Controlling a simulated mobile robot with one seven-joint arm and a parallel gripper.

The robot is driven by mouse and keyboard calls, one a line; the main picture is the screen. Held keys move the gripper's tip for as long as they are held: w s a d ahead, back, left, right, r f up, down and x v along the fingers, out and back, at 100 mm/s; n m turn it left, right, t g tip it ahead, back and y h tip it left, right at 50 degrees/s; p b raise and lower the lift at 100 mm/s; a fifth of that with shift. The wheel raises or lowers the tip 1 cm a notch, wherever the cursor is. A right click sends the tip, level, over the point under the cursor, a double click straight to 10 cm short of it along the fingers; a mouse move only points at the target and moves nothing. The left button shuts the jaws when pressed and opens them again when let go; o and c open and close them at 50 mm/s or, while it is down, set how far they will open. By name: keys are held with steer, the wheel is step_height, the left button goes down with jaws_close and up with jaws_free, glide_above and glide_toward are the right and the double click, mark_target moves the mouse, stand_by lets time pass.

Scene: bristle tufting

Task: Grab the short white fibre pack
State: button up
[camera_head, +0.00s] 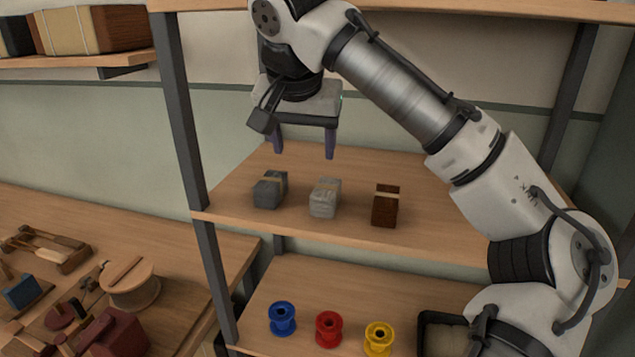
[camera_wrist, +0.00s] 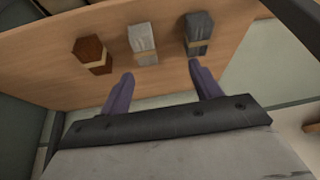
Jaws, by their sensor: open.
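The short white fibre pack (camera_head: 325,198) stands on the middle shelf, between a grey pack (camera_head: 270,190) and a brown pack (camera_head: 385,206). It has a pale band around it. In the wrist view the white pack (camera_wrist: 143,42) lies ahead of the fingers, roughly between their lines. My gripper (camera_head: 304,155) is open and empty, with its two purple fingers pointing down above and behind the packs. The fingers also show in the wrist view (camera_wrist: 162,82), apart from every pack.
The middle shelf (camera_head: 235,212) has bare wood around the packs. Dark posts (camera_head: 182,120) frame the shelf. Below stand blue (camera_head: 282,318), red (camera_head: 328,328) and yellow (camera_head: 379,338) spools. A workbench (camera_head: 205,262) with tools is at left.

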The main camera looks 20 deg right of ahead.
mark_target(325, 190)
steer(key=shift+m+g, duration=0.4)
steer(key=shift+g, duration=0.1)
steer(key=d+f+b, duration=0.1)
steer(key=f, duration=0.1)
steer(key=d+f+b, duration=0.1)
steer(key=f+b, duration=0.1)
steer(key=w+d+f+b, duration=0.1)
steer(key=f+b, duration=0.1)
steer(key=f, duration=0.1)
steer(key=shift+d+f, duration=0.1)
steer(key=shift+d, duration=0.25)
steer(key=shift+h, duration=0.3)
steer(key=b+x, duration=0.1)
steer(key=x, duration=0.2)
steer(key=b+x, duration=0.1)
steer(key=x, duration=0.1)
steer(key=shift+w+f+b, duration=0.1)
steer(key=shift+w+b, duration=0.25)
steer(key=shift+c, duration=0.3)
steer(key=c, duration=1)
